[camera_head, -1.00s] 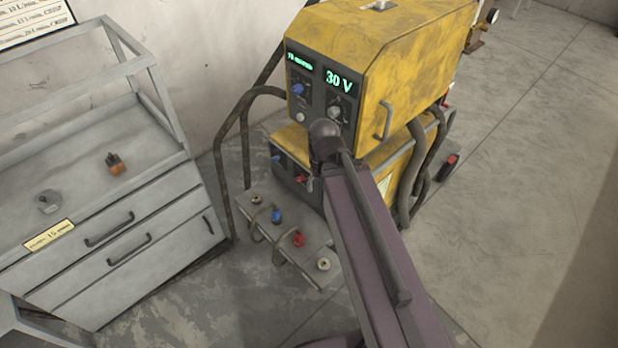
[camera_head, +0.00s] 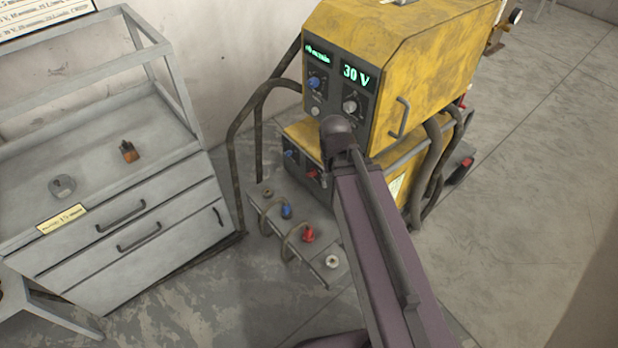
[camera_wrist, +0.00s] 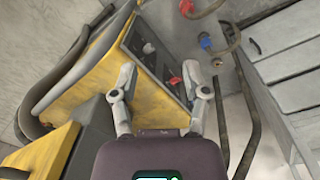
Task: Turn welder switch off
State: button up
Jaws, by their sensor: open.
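The yellow welder (camera_head: 425,70) stands at the centre back with a dark front panel (camera_head: 339,93) that bears a blue knob, a pale knob and green displays, one reading 30 V. My arm hides part of the lower front. In the wrist view the welder (camera_wrist: 85,88) shows a dark panel with a pale knob (camera_wrist: 148,48) and a red part (camera_wrist: 175,80), seemingly a switch or a connector. My gripper (camera_wrist: 160,70) is open and empty, its fingers on either side of the panel's near part. I cannot tell whether they touch it.
A low shelf (camera_head: 262,222) with blue and red plugs and cables juts out in front of the welder. A grey drawer cabinet (camera_head: 130,185) stands at left with small items on top. Thick hoses (camera_head: 432,165) hang at the welder's right side. Floor at right is clear.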

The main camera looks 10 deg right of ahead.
jog(key=w+f+m+h+b, duration=0.4)
jog(key=w+f+m+b, duration=0.15)
jog(key=f+b, duration=0.55)
jog(key=m+t+h+b, duration=0.4)
jog(key=m+h+b, duration=1.15)
jog(key=b, duration=1.75)
send_near(309, 175)
jog(key=s+a+r+m+y, duration=0.2)
jog(key=a+y, duration=0.1)
jog(key=a, duration=0.1)
jog(key=shift+w+r, duration=0.1)
jog(key=shift+r, duration=0.15)
jog(key=shift+d, duration=0.1)
jog(key=shift+r+x, duration=0.15)
jog(key=shift+x, duration=3.2)
jog(key=shift+r+x, duration=0.1)
jog(key=shift+x, duration=3.3)
jog(key=shift+w, duration=0.15)
grip_shut()
